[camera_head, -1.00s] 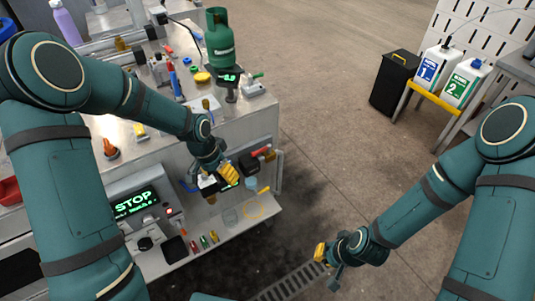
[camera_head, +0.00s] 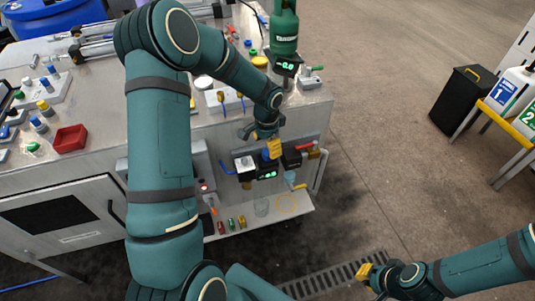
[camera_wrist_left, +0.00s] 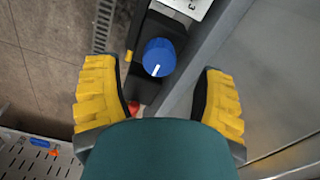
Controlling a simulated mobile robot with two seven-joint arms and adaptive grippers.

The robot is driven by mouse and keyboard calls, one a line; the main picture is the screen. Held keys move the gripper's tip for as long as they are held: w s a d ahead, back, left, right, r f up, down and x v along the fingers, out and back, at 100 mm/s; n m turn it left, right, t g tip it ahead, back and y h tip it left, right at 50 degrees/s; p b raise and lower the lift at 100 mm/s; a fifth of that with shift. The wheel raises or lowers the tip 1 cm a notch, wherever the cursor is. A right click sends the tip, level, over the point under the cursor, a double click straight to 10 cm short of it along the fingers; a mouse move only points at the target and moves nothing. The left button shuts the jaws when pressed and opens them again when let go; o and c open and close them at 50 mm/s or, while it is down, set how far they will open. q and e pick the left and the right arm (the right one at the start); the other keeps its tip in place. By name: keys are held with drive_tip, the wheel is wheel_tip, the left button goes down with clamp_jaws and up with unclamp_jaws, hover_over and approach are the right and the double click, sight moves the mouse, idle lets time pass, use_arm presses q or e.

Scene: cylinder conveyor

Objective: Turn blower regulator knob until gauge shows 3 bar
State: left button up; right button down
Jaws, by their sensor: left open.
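The blue regulator knob (camera_wrist_left: 159,57) with a white pointer mark shows in the left wrist view, on a black body. It lies ahead of and between the yellow fingers of my left gripper (camera_wrist_left: 160,100), which is open and does not appear to touch it. A white face with a "3" (camera_wrist_left: 186,5) is cut off at the top. In the head view my left gripper (camera_head: 271,149) is in front of the regulator and hides most of it. A display (camera_head: 267,175) with small green digits sits below it, unreadable. My right gripper (camera_head: 367,272) is low over the floor, fingers unclear.
Red-handled valve (camera_head: 306,146) and pipework are right of the regulator. A shelf (camera_head: 240,228) with small coloured parts is below. A green gas cylinder (camera_head: 284,30) stands on the bench above. Floor to the right is open up to a black bin (camera_head: 459,98).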

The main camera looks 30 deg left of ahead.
sight(267, 152)
use_arm(q)
drive_tip(key=shift+f, duration=1.95)
drive_tip(key=shift+c, duration=0.2)
drive_tip(key=shift+b, duration=0.3)
drive_tip(key=c, duration=1.1)
